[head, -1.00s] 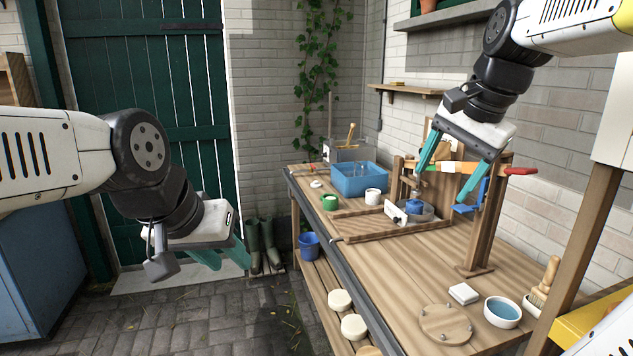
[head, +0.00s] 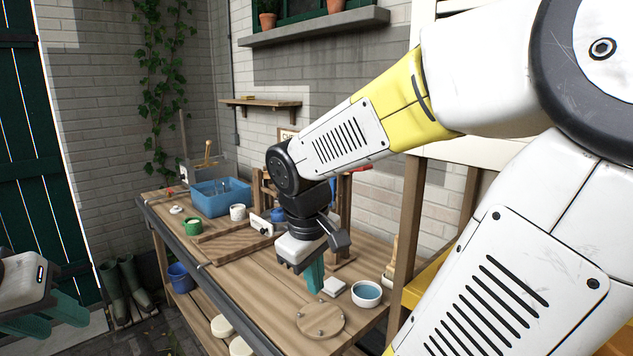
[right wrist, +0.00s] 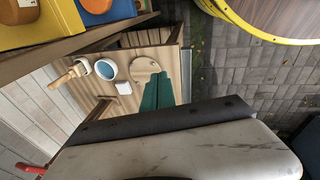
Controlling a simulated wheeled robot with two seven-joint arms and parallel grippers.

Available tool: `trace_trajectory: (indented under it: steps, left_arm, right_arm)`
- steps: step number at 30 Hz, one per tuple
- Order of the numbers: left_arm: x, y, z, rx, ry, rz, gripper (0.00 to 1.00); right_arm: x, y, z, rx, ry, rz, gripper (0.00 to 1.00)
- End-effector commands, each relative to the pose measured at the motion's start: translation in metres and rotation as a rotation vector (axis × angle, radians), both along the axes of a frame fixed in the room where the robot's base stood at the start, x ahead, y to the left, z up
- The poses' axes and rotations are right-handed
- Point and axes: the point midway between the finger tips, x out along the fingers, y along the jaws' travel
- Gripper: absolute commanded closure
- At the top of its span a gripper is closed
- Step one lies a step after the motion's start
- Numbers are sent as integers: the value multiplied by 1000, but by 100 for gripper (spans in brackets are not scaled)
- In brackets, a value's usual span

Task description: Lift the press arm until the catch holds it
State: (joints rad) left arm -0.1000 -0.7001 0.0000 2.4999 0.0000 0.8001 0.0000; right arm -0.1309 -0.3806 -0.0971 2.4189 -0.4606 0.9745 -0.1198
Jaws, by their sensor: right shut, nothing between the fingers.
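The press is mostly hidden behind my right forearm and wrist in the head view. One wooden post (head: 345,196) of its frame shows just right of my wrist. A bit of red (head: 366,168), likely the press arm's handle end, peeks out above it; how high the arm sits cannot be seen. A red piece (right wrist: 30,168) also shows at the lower left of the right wrist view. My right gripper (head: 314,275) is shut and empty, pointing down over the bench in front of the press, apart from it. My left gripper (head: 52,314) is open and empty, off the bench at lower left.
On the bench (head: 230,285) are a round wooden board (head: 320,318), a white block (head: 334,287) and a white bowl of blue liquid (head: 366,293) near my right gripper.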

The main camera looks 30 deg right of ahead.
Motion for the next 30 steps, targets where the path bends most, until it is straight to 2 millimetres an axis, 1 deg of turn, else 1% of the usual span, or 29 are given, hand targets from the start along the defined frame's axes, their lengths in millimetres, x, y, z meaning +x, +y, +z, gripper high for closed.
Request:
trace_trajectory:
  steps: [1, 2, 3, 5, 6, 8, 9, 11, 12, 14, 15, 17, 18, 21, 24, 27, 30]
  left_arm:
    - [0, 0, 0, 0, 0, 0, 64]
    - [0, 0, 0, 0, 0, 0, 64]
    - [0, 0, 0, 0, 0, 0, 64]
    - [0, 0, 0, 0, 0, 0, 64]
    - [0, 0, 0, 0, 0, 0, 64]
    - [0, 0, 0, 0, 0, 0, 64]
    - [0, 0, 0, 0, 0, 0, 64]
    - [0, 0, 0, 0, 0, 0, 64]
    - [0, 0, 0, 0, 0, 0, 64]
    - [0, 0, 0, 0, 0, 0, 64]
    - [0, 0, 0, 0, 0, 0, 64]
    - [0, 0, 0, 0, 0, 0, 64]
    - [0, 0, 0, 0, 0, 0, 64]
    - [0, 0, 0, 0, 0, 0, 64]
    - [0, 0, 0, 0, 0, 0, 64]
    - [0, 0, 0, 0, 0, 0, 64]
    - [0, 0, 0, 0, 0, 0, 64]
  right_arm:
    - [5, -22, -11, -102, 95, 58, 100]
    - [7, -36, -14, -166, 145, 91, 100]
    - [11, -55, -18, -250, 214, 139, 100]
    - [19, -83, -21, -376, 317, 212, 100]
    - [25, -101, -21, -460, 387, 261, 100]
    - [37, -126, -19, -587, 492, 335, 100]
    - [46, -141, -17, -673, 560, 385, 100]
    - [63, -162, -12, -802, 664, 462, 100]
    - [76, -173, -8, -888, 733, 513, 100]
    - [99, -187, -2, -1021, 833, 592, 100]
    - [115, -193, 2, -1110, 897, 644, 100]
    - [141, -199, 7, -1237, 985, 718, 100]
    - [158, -200, 9, -1317, 1036, 763, 100]
    - [195, -196, 11, -1491, 1139, 861, 100]
    - [221, -189, 10, -1613, 1200, 927, 100]
    - [235, -184, 9, -1681, 1230, 961, 100]
    - [240, -186, 10, -1701, 1238, 970, 100]
